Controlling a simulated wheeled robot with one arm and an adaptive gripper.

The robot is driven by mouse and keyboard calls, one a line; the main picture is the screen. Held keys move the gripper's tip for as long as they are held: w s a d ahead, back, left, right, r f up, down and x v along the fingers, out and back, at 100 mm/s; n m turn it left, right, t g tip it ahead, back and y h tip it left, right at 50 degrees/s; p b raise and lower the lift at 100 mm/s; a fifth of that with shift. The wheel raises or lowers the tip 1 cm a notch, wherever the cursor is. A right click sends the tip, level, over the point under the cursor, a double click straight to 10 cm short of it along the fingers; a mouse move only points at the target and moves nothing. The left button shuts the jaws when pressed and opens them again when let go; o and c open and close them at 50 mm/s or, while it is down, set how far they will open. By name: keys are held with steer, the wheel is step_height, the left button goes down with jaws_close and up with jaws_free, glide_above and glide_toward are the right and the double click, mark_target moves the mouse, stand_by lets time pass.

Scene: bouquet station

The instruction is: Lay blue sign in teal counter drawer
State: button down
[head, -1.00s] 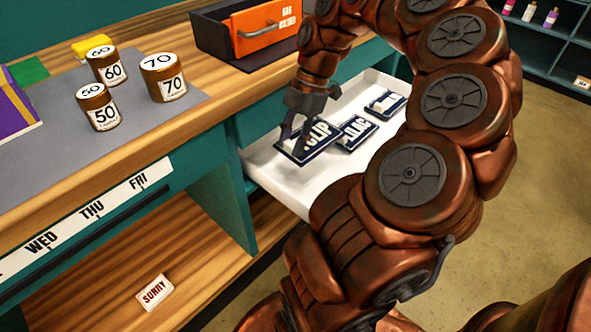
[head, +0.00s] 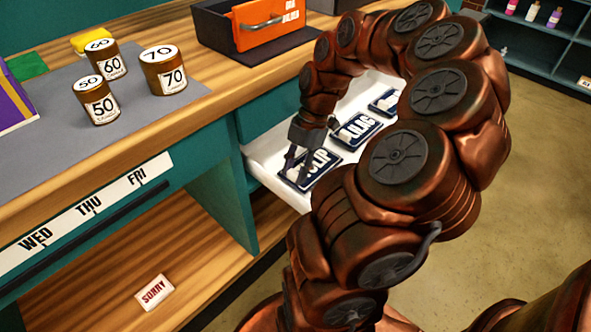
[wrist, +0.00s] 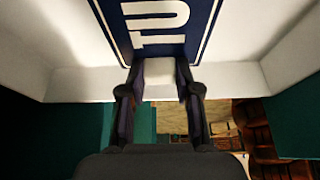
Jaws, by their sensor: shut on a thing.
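The blue sign (head: 320,164) has white letters, partly hidden, and a white border. My gripper (head: 293,166) is shut on its near-left end, inside the open drawer (head: 262,163) of the teal counter. In the wrist view, my fingers (wrist: 160,78) close on a small white piece at the edge of the blue sign (wrist: 176,30). The sign looks flat and low over the white drawer floor; I cannot tell whether it touches it.
Two other dark blue signs, one partly reading LILIC (head: 358,129) and another (head: 386,101), lie deeper in the drawer. Brown weights (head: 163,72) stand on the grey mat above. An orange-fronted box (head: 268,22) sits behind. A SORRY card (head: 155,292) lies on the lower shelf.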

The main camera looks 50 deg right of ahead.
steer(key=shift+f, duration=0.2)
steer(key=c, duration=0.8)
jaws_free()
steer(key=shift+r, duration=0.1)
steer(key=shift+r, duration=0.25)
steer(key=p+v, duration=0.1)
steer(key=v, duration=1)
steer(key=shift+d+r+p, duration=0.2)
steer(key=shift+r+p, duration=0.15)
steer(key=shift+p, duration=0.05)
